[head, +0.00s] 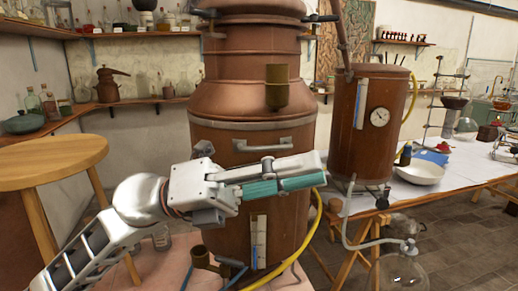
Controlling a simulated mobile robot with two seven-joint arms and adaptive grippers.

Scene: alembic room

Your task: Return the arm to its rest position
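My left arm comes in from the lower left and reaches right across the front of the large copper still (245,100). Its gripper (285,176) lies nearly level, pointing right, in front of the still's lower body and just below its metal handle (262,144). A pale finger part shows on top, with a ribbed teal piece directly under it. I cannot tell whether the teal piece is a finger pad or something held, nor whether the gripper is open. Any contact with the still cannot be told. My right gripper is not in view.
A round wooden stool (50,162) stands at left. A smaller copper vessel with a dial (368,125) stands right of the still. A white-topped table (440,178) with a white bowl (419,172) and glassware is at right. Bottles line the wall shelves. A yellow hose hangs by the still.

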